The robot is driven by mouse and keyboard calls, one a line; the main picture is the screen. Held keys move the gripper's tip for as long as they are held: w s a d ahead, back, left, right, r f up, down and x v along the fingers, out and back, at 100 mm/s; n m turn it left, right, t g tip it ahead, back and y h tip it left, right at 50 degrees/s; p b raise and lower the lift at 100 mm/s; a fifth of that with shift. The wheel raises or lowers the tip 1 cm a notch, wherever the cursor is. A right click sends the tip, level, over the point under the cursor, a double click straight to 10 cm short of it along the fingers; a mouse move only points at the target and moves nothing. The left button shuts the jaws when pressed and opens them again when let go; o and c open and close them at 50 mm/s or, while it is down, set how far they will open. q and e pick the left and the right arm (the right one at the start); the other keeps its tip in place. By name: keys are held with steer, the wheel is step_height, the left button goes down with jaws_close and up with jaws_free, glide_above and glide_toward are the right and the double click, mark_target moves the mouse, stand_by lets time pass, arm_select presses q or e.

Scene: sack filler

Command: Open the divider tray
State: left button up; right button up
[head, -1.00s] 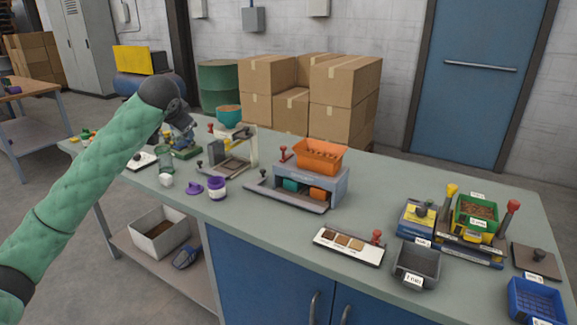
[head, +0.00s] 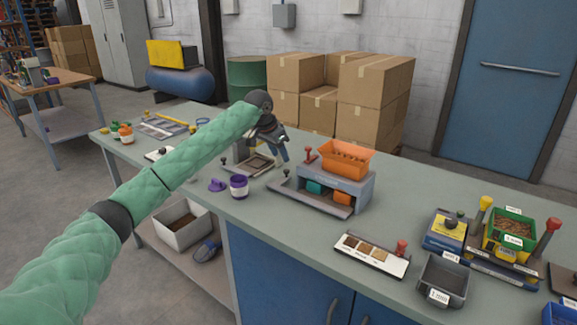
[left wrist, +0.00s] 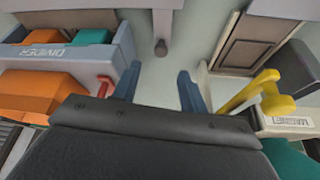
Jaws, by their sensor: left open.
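The divider (head: 352,190) is a grey-blue housing with an orange hopper (head: 345,160) on top and teal and orange blocks in its front openings. A flat grey tray (head: 318,207) lies along its front, with a small dark knob (head: 286,174) near its left end. The left wrist view shows the labelled divider (left wrist: 122,48) at left and a dark knob (left wrist: 160,47) beyond the gap between my fingers. My left gripper (head: 281,160) is open and empty above the bench, left of the divider, its fingers (left wrist: 157,85) apart from the knob. My right gripper is not seen.
A pale-framed machine (head: 250,165) stands close to the left of the divider, partly behind my gripper. A purple jar (head: 239,186) stands in front of it. A sample strip (head: 371,254) and a grey bin (head: 443,279) lie to the right. The bench front between them is clear.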

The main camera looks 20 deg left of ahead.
mark_target(286, 170)
arm_select(q)
steer(key=x, duration=0.5)
steer(key=shift+p, duration=0.3)
steer(key=shift+w+d+f, duration=0.1)
steer(key=shift+w+f, duration=0.15)
steer(key=shift+f, duration=0.45)
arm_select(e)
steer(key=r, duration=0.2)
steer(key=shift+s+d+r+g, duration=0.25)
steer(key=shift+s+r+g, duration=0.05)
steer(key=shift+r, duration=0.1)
arm_select(q)
jaws_close()
